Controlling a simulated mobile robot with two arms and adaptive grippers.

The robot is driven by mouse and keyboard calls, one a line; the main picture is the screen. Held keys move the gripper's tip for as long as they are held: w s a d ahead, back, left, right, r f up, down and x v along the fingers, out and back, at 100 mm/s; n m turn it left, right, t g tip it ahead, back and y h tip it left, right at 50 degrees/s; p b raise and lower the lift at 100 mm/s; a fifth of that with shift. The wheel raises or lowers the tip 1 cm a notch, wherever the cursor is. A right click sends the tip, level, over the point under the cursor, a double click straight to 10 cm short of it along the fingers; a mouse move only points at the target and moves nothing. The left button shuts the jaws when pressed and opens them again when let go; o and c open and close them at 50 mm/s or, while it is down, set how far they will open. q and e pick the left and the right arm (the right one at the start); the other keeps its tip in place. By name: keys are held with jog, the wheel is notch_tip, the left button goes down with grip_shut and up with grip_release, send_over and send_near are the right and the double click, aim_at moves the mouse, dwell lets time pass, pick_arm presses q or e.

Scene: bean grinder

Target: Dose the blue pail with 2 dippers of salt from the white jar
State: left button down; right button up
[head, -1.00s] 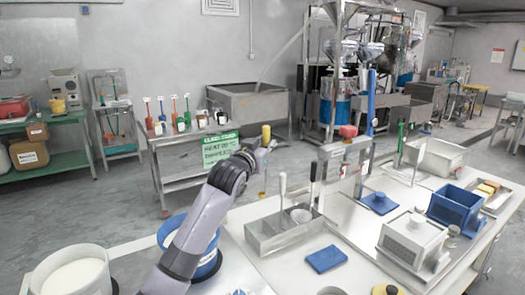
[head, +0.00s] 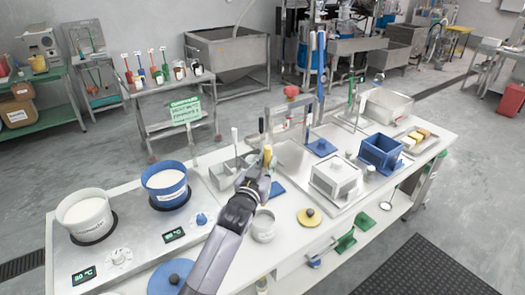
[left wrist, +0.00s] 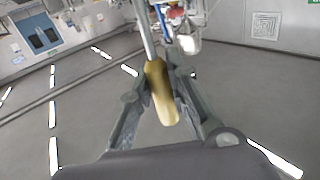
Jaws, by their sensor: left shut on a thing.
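The blue pail (head: 164,199), with white contents, stands on the left of the bench in the head view. A small whitish jar (head: 264,232) stands right of my forearm; its contents are too small to tell. My left gripper (head: 266,168) is shut on the yellow handle (head: 267,154) of a dipper, above the bench behind the jar. In the left wrist view the yellow handle (left wrist: 160,92) lies between the fingers, and a metal rod (left wrist: 145,32) runs from it. The dipper's bowl cannot be made out. My right gripper is not in view.
A white pail (head: 86,232) stands left of the blue pail. A blue lid (head: 172,277) lies in front. Right of the jar are a yellow lid (head: 309,217), a white box (head: 335,182) and a blue bin (head: 380,153).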

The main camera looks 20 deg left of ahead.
pick_arm(q)
jog(key=shift+w+a+f+b, duration=0.2)
jog(key=shift+f+b, duration=0.2)
jog(key=shift+f, duration=0.15)
jog(key=shift+w+a+f+b, duration=0.1)
jog(key=shift+a+f+b, duration=0.05)
jog(key=shift+f+b, duration=0.3)
jog(key=shift+s+f+b, duration=0.1)
jog(key=shift+f+b, duration=0.2)
jog(key=shift+f, duration=0.1)
notch_tip(320, 180, down, 5)
jog(key=b, duration=0.4)
jog(key=shift+d, duration=0.15)
notch_tip(320, 180, down, 5)
jog(key=b, duration=0.4)
jog(key=shift+f, duration=0.45)
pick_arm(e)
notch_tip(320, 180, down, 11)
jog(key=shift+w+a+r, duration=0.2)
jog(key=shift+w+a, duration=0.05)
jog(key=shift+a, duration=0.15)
